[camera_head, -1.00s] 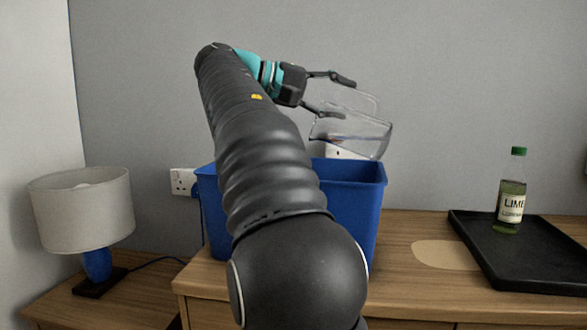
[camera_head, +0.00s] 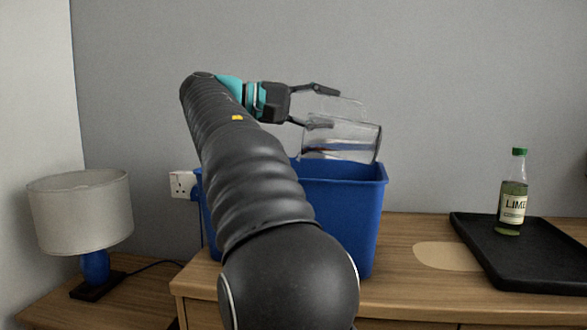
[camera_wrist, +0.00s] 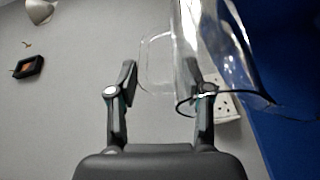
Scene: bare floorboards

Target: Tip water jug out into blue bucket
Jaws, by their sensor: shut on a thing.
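The clear water jug (camera_head: 345,140) lies on its side over the blue bucket (camera_head: 345,220), nearly level, its right end slightly lower. It also shows in the wrist view (camera_wrist: 210,50), against the blue of the bucket (camera_wrist: 285,75). A dark line inside it looks like a liquid surface; I cannot tell how much it holds. No stream shows.
A lime bottle (camera_head: 513,195) stands on a black tray (camera_head: 525,272) at the right. A pale oval patch (camera_head: 447,256) lies left of the tray. A lamp (camera_head: 80,210) stands at the left. A wall socket (camera_head: 182,184) is behind the bucket.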

